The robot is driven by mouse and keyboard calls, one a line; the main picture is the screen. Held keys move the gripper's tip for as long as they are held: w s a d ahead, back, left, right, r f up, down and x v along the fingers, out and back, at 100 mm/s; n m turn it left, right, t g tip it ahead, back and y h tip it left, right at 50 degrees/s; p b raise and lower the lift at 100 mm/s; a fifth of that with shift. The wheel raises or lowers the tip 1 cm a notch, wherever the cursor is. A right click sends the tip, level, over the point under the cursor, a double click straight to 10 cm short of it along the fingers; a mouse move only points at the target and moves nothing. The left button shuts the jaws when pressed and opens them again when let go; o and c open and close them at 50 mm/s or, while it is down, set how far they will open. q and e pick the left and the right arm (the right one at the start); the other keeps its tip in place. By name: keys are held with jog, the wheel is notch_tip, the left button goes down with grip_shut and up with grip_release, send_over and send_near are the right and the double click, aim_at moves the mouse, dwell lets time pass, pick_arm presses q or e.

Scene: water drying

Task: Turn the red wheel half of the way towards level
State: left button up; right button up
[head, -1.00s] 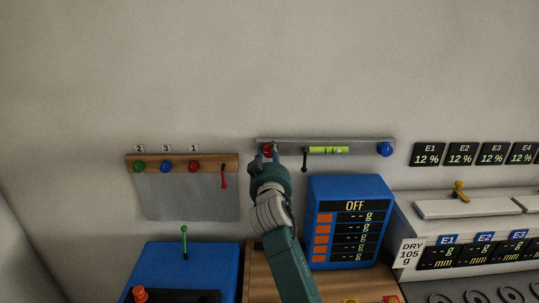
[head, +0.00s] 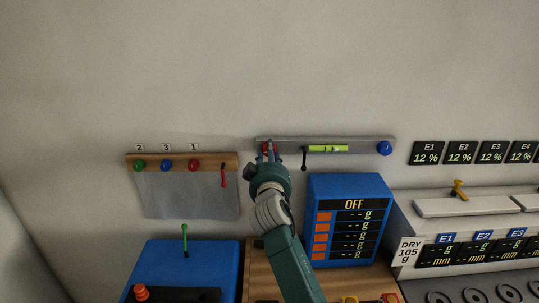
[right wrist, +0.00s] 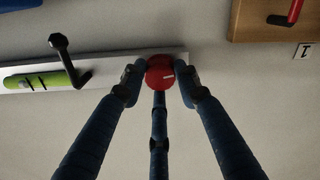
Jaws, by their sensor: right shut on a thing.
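The red wheel (head: 266,147) is at the left end of a grey wall bar (head: 363,143). A green level vial (head: 328,149) sits on the bar right of the wheel. My left gripper is not in view.
A black lever (head: 304,158) hangs from the bar close to the right of my gripper. A blue knob (head: 384,148) is at the bar's right end. A wooden rail (head: 215,162) with coloured knobs is to the left. A blue display box (head: 350,187) stands below.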

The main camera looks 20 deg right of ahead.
jog(key=shift+r, duration=0.65)
jog(key=o, duration=1.1)
jog(key=shift+o, duration=0.3)
jog(key=shift+w+f, duration=0.15)
jog(key=shift+f, duration=0.2)
jog(key=v, duration=0.7)
jog(key=shift+s, duration=0.3)
